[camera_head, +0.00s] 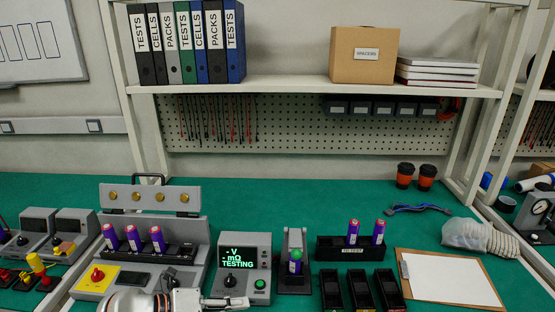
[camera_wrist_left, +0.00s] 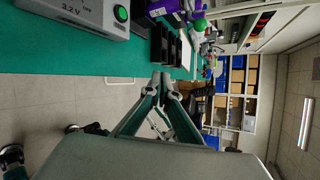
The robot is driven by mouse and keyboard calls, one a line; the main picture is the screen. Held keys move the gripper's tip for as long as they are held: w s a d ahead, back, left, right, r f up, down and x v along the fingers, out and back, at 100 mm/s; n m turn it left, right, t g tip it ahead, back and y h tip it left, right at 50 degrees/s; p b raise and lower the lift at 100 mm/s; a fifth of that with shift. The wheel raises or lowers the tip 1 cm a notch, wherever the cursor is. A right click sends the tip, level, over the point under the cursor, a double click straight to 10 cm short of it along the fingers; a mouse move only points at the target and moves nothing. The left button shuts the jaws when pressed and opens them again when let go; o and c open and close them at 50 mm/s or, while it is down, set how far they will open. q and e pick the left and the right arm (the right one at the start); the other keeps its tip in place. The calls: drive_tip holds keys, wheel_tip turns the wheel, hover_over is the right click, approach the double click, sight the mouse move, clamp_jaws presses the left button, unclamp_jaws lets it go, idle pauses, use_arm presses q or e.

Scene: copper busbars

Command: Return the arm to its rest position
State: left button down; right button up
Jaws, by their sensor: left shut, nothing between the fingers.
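My left gripper (camera_head: 236,303) shows at the bottom edge of the head view, in front of the tester with the lit screen. Part of its arm shows beside it, cut off by the frame. In the left wrist view the fingers (camera_wrist_left: 163,82) meet at their tips, shut and empty. They point past the green bench edge, with floor and shelving beyond. My right gripper is in neither view.
The tester (camera_head: 244,265) reads "TESTING". Left of it, a grey fixture (camera_head: 192,235) holds several purple cells. Right of it stand a holder with one cell (camera_head: 295,264), a rack (camera_head: 340,250) with two cells, black bins (camera_head: 361,290) and a clipboard (camera_head: 450,280). The bench's back is mostly clear.

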use_arm(q)
wheel_tip(320, 180, up, 4)
drive_tip(key=s+d+n+t+h, duration=0.1)
drive_tip(key=s+n+t+h, duration=0.2)
drive_tip(key=n+t, duration=0.35)
drive_tip(key=s+a+f+n+t+y, duration=0.1)
drive_tip(key=s+a+f+n+y, duration=0.1)
drive_tip(key=a+f+n+y, duration=0.65)
drive_tip(key=s+a+f+n+t+y, duration=0.1)
drive_tip(key=s+a+f+n+y, duration=0.4)
drive_tip(key=n, duration=0.7)
drive_tip(key=s+f+n+g, duration=0.4)
drive_tip(key=s+f, duration=0.4)
drive_tip(key=f, duration=0.3)
drive_tip(key=shift+a+f+h, duration=0.15)
drive_tip(key=shift+a+h, duration=0.05)
drive_tip(key=shift+h, duration=0.25)
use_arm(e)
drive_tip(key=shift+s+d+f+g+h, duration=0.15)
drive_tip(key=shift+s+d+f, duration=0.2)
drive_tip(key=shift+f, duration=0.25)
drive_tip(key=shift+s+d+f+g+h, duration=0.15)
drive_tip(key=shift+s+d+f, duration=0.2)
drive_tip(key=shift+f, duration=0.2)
use_arm(q)
drive_tip(key=shift+w, duration=0.1)
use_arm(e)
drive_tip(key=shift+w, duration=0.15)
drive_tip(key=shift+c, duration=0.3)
